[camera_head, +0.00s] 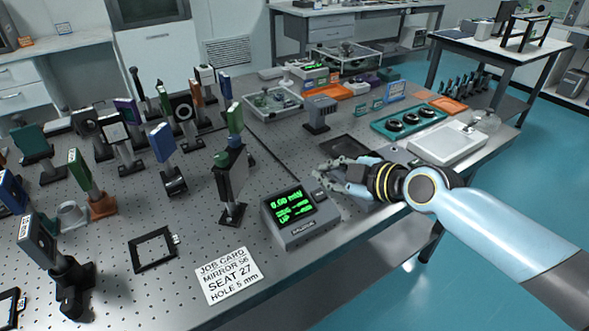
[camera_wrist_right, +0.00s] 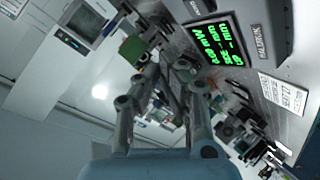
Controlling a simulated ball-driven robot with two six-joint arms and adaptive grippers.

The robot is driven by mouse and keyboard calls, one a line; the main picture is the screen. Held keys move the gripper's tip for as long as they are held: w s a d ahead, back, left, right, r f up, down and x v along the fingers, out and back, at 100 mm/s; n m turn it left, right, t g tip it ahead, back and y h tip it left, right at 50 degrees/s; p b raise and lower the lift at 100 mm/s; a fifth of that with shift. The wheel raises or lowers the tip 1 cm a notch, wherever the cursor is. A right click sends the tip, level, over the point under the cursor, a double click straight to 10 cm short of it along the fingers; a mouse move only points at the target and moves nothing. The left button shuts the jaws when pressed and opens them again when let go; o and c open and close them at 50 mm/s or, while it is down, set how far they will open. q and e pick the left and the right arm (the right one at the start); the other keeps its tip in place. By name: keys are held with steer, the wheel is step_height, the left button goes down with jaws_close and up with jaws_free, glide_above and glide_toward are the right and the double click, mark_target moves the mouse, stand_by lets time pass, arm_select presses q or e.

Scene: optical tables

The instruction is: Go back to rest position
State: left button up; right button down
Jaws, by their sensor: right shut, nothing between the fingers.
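My right gripper (camera_head: 338,170) is over the right part of the optical table (camera_head: 290,150), just right of and behind the power meter (camera_head: 299,217). In the right wrist view my right gripper (camera_wrist_right: 157,82) has its fingers together with nothing held. The meter has a lit green display, and it also shows in the right wrist view (camera_wrist_right: 225,42). My left gripper is in neither view.
Several posts with optics stand across the table's left half. A job card (camera_head: 229,275) and a black square frame (camera_head: 154,249) lie near the front. A teal tray (camera_head: 409,121) and a white box (camera_head: 447,143) lie at the right. Blue floor is open at the lower right.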

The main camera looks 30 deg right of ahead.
steer(key=s+a+m+g, duration=0.35)
steer(key=s+a, duration=0.25)
steer(key=s, duration=0.4)
steer(key=s+d+r+m+g+h, duration=0.1)
steer(key=s+d+m+g+h, duration=0.2)
steer(key=s, duration=0.5)
steer(key=s+d+r+m+g+h, duration=0.1)
steer(key=s+r+m+g, duration=0.15)
steer(key=s+m, duration=0.35)
steer(key=s+d+f+g+b, duration=0.15)
steer(key=f+b, duration=0.35)
steer(key=f, duration=1.4)
steer(key=s+d+f+b, duration=0.1)
steer(key=s+f+b, duration=0.25)
steer(key=f, duration=1.55)
steer(key=s+f+g+b, duration=0.1)
steer(key=s+f+b, duration=0.6)
steer(key=s+f, duration=0.9)
step_height(320, 180, down, 4)
steer(key=shift+s+d+r, duration=0.1)
steer(key=shift+s+d, duration=0.1)
steer(key=shift+s, duration=0.2)
